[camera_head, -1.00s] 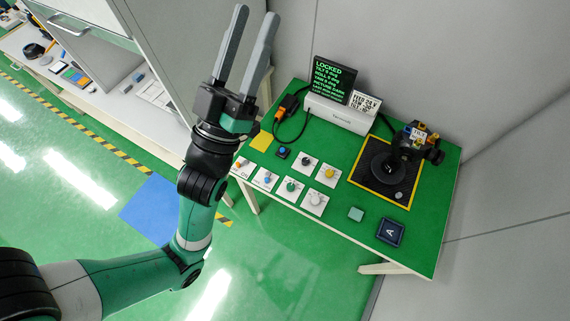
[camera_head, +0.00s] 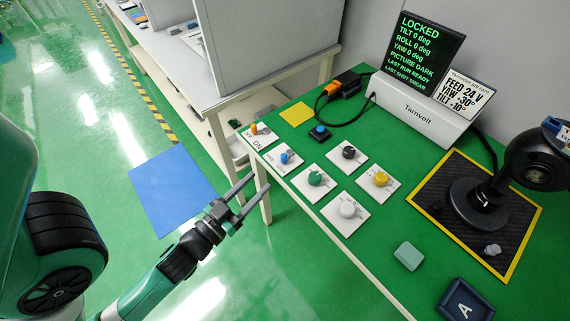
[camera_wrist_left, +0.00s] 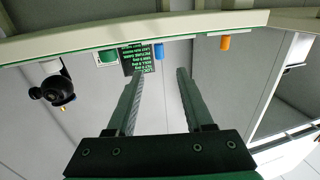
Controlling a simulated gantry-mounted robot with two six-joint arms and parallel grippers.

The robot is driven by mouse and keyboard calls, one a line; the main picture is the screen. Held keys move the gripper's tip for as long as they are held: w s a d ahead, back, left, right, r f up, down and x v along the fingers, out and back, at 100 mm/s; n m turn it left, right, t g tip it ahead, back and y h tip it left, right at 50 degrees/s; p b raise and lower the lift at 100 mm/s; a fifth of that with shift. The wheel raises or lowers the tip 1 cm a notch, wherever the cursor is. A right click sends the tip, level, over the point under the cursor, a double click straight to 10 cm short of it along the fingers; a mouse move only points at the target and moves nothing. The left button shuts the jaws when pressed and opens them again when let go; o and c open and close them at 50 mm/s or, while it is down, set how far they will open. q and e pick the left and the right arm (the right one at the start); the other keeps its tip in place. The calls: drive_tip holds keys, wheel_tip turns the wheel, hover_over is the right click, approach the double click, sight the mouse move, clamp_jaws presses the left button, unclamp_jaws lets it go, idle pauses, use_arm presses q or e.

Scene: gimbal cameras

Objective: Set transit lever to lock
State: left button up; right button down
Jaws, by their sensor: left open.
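A small blue lever (camera_head: 284,157) stands on a white plate with small lettering near the table's front-left edge. It looks like the transit lever, but I cannot read its setting. A blue part (camera_wrist_left: 159,50) shows in the left wrist view, between my finger lines. The screen (camera_head: 424,50) reads LOCKED, with tilt, roll and yaw at 0 deg and PICTURE DARK. The gimbal camera (camera_head: 478,205) stands at the right. My left gripper (camera_head: 260,190) is open and empty, off the table's front-left edge, apart from the lever. My right gripper is out of view.
An orange switch (camera_head: 254,128) marked ON sits beside the lever. Black (camera_head: 348,153), green (camera_head: 315,178), yellow (camera_head: 381,179) and white (camera_head: 348,208) knobs stand close by. A blue button (camera_head: 319,132) is behind. The floor left of the table is open.

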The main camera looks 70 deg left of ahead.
sight(282, 159)
use_arm(q)
drive_tip(key=p+x, duration=0.3)
drive_tip(key=x, duration=0.2)
drive_tip(key=p+x, duration=0.3)
drive_tip(key=x, duration=0.3)
drive_tip(key=shift+r, duration=0.25)
drive_tip(key=shift+w+a+f, duration=0.1)
drive_tip(key=shift+w+a, duration=0.05)
drive_tip(key=shift+w, duration=0.2)
clamp_jaws()
